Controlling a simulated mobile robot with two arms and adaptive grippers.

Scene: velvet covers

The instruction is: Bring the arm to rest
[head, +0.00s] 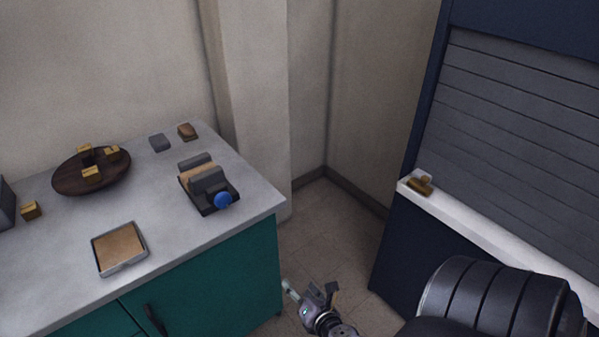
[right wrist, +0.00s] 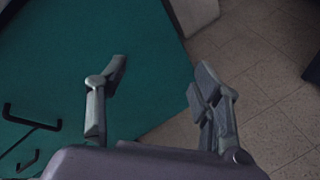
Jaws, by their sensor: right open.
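My right gripper (head: 312,294) is low in the head view, in front of the floor gap between the green cabinet and the dark blue shutter unit. In the right wrist view its two fingers (right wrist: 158,80) stand apart with nothing between them. Behind them are the green cabinet front (right wrist: 150,35) and the tiled floor (right wrist: 265,85). A dark ribbed arm part of mine fills the lower right of the head view. My left gripper does not show.
A grey counter (head: 180,240) on the green cabinet (head: 225,275) holds a round dark wooden board (head: 65,182), a shallow tray (head: 140,235), a device with a blue knob (head: 223,200) and small blocks. A white ledge (head: 465,227) with a brass-coloured item (head: 421,185) fronts the shutter (head: 520,130).

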